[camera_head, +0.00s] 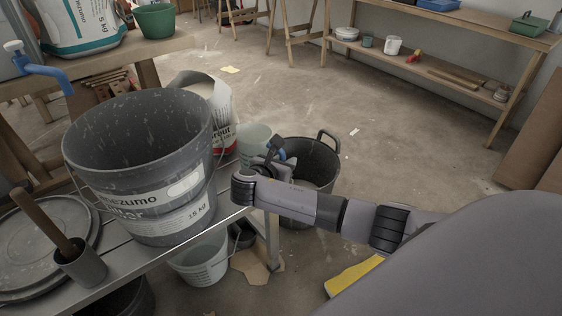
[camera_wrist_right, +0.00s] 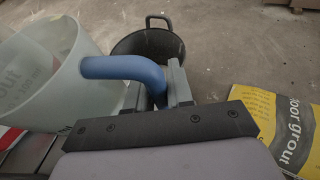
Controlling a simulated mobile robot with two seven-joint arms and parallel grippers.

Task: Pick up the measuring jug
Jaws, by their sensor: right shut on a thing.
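The measuring jug (camera_head: 252,138) is a pale translucent vessel with a blue handle, beyond the large grey bucket at the table's right end. In the right wrist view the jug (camera_wrist_right: 40,75) fills the upper left, and its blue handle (camera_wrist_right: 125,68) curves down between my fingers. My right gripper (camera_head: 272,160) is shut on this handle, and its fingers also show in the right wrist view (camera_wrist_right: 156,84). The jug's base is hidden in the head view, so I cannot tell whether it touches the table. My left gripper is not in view.
The large grey bucket (camera_head: 140,165) stands left of the jug. An open grout bag (camera_head: 205,100) stands behind it. A black tub (camera_head: 308,165) stands on the floor beyond my right arm. A yellow grout bag (camera_wrist_right: 280,125) lies on the floor. Open floor lies to the right.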

